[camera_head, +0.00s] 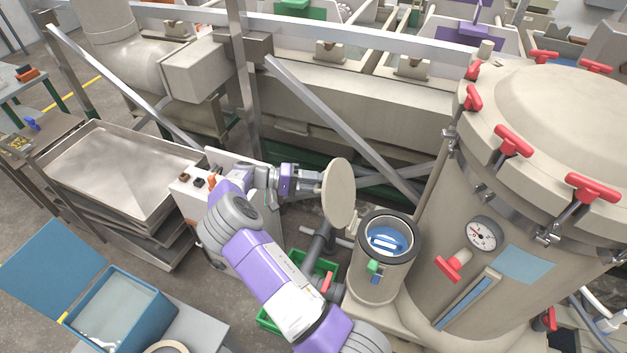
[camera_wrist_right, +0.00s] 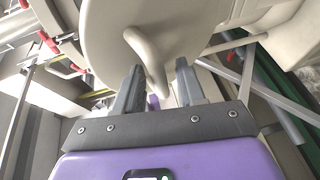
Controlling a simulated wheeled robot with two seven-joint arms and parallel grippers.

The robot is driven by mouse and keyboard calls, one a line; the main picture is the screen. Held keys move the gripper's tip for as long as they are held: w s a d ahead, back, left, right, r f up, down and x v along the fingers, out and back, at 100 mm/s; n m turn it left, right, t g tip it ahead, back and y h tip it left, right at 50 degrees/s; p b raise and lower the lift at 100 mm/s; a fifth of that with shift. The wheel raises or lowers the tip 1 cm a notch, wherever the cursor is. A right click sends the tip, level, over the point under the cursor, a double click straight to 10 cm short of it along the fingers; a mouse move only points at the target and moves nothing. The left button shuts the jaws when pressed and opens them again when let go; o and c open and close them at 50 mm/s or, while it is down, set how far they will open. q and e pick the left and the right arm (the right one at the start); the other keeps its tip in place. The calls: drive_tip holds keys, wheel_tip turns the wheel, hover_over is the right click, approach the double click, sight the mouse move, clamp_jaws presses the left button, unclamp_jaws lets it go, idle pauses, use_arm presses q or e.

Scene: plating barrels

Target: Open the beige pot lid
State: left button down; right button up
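The beige pot (camera_head: 376,285) stands at the centre right, its dark-rimmed mouth open, with blue and white inside. Its round beige lid (camera_head: 339,192) stands nearly upright at the left of the mouth. My right gripper (camera_head: 312,183) is left of the lid, at its handle side. In the right wrist view the lid (camera_wrist_right: 190,28) fills the top, and its curved handle (camera_wrist_right: 147,62) hangs down between the two fingers of my right gripper (camera_wrist_right: 159,78). The fingers are apart, with gaps beside the handle. My left gripper is not in view.
A large beige tank (camera_head: 530,180) with red clamp handles and a gauge stands right of the pot. Steel trays (camera_head: 120,165) and an open blue box (camera_head: 118,310) are at the left. A green crate (camera_head: 322,268) lies low beside the pot. Metal bars cross behind the lid.

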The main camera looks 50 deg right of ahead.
drive_tip(key=b+v, duration=0.1)
drive_tip(key=v, duration=0.7)
drive_tip(key=shift+r, duration=0.1)
drive_tip(key=shift+b, duration=0.3)
idle(0.4)
